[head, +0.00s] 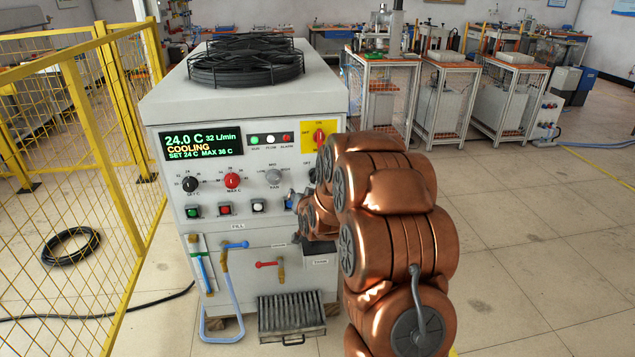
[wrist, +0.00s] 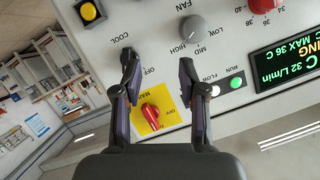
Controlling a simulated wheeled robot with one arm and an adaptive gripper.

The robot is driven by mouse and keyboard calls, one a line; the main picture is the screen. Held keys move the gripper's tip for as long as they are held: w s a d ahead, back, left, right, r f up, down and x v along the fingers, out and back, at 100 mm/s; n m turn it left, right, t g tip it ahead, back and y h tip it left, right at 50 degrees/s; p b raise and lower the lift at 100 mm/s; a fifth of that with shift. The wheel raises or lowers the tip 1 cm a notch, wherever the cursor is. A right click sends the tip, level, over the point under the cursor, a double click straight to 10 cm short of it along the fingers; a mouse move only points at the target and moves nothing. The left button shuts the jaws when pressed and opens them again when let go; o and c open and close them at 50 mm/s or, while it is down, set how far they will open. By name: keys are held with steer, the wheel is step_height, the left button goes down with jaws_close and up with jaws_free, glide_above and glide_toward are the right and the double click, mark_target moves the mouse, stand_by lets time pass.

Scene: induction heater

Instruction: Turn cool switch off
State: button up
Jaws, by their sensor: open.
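The cool switch is on the front panel of the white heater cabinet (head: 240,93). In the wrist view its COOL and OFF labels show near my left finger. A dark shape at that fingertip may be the switch's black knob or part of the finger; I cannot tell which. My gripper (wrist: 157,62) is open, its two fingers apart and close to the panel, with bare white panel between the tips. The display (head: 201,145) reads 24.0 C and COOLING.
The red main switch (wrist: 151,114) on its yellow plate lies close to the fingers. The grey fan knob (wrist: 194,28) and a yellow button (wrist: 88,11) are nearby. A yellow fence (head: 100,120) stands left. Floor to the right is clear.

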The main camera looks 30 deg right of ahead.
mark_target(315, 175)
steer(key=w+d+f+m+t+h, duration=0.2)
steer(key=w+d+t+h, duration=0.1)
steer(key=w+d, duration=0.6)
steer(key=shift+d+m+p, duration=0.3)
steer(key=shift+d+p, duration=0.1)
steer(key=shift+d, duration=0.7)
steer(key=shift+c, duration=0.2)
steer(key=shift+s, duration=0.1)
jaws_close()
